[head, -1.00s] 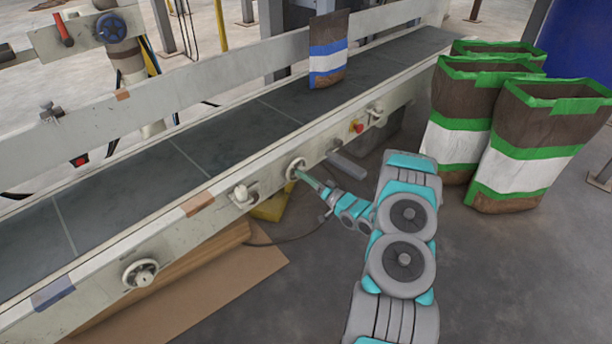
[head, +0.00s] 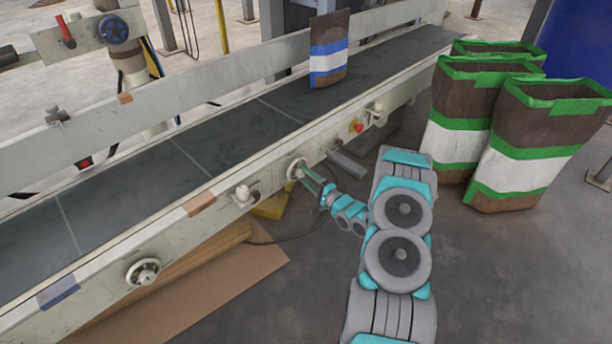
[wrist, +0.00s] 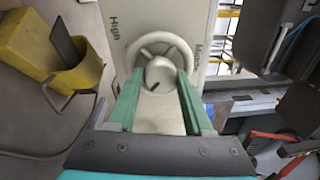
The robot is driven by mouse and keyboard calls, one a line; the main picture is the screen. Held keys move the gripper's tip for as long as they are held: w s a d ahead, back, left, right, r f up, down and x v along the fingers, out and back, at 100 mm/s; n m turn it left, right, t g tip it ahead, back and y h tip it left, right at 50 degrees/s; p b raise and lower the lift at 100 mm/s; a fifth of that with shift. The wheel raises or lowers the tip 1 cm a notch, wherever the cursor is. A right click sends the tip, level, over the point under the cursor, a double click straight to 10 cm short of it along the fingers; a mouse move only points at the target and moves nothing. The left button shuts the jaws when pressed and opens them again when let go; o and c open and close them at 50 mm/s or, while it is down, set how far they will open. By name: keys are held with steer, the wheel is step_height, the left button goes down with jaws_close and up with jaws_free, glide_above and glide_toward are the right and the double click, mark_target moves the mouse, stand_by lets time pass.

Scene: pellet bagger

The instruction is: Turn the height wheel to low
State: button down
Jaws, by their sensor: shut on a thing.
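The pale height wheel (head: 296,168) is on the side of the conveyor frame, in the middle of the head view. In the wrist view the wheel (wrist: 160,52) has a round hub with a short dark mark at its lower left. The word "High" is printed left of it; a second word at its right is partly hidden. My gripper (head: 301,173) has its green fingers at the wheel. In the wrist view the fingers of my gripper (wrist: 157,78) lie on both sides of the hub, shut on the wheel. No "Low" label is readable.
Another handwheel (head: 142,272) and a pale knob (head: 242,194) sit left along the frame; a red button (head: 357,126) is to the right. A yellow bin (wrist: 75,65) is left in the wrist view. Large brown bags (head: 530,145) stand at right. A blue-banded bag (head: 328,50) stands on the belt.

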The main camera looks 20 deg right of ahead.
steer(key=shift+m, duration=1.3)
steer(key=shift+c, duration=1.5)
jaws_free()
steer(key=shift+s, duration=0.1)
steer(key=v, duration=0.7)
steer(key=shift+s+b, duration=0.3)
